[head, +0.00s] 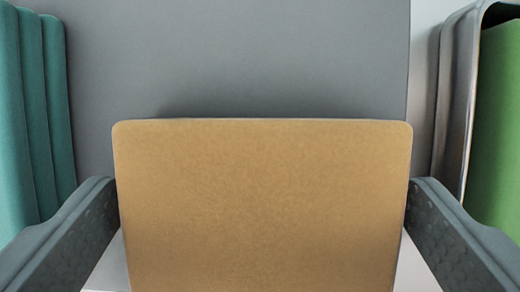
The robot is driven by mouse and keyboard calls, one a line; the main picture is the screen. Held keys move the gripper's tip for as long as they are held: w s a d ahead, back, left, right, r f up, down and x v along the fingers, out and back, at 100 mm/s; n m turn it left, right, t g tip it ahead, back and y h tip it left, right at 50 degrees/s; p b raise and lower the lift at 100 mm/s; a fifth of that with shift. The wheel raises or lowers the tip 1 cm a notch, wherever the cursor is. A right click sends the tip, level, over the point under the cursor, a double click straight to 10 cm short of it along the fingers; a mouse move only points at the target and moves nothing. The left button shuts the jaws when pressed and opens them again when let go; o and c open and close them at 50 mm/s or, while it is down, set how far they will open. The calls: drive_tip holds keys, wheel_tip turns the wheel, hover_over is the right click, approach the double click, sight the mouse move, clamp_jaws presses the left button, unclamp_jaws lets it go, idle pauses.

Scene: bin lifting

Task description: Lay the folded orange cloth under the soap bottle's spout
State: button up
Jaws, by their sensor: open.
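A flat orange-tan block (262,225) with rounded corners fills the lower middle of the head view. It may be the folded orange cloth, but no folds show on this face. My gripper (262,188) is open, with one grey finger beside the block's left edge and the other beside its right edge. The fingertips look very close to its sides; I cannot tell whether they touch. The block's lower end runs out of the picture. No soap bottle or spout is in view.
A teal folded or layered thing (35,115) stands at the left edge. At the right edge a shiny metal holder (458,105) contains a green thing (497,125). A plain grey surface (240,55) beyond the block is clear.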

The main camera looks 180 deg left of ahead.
drive_tip(key=c, duration=0.8)
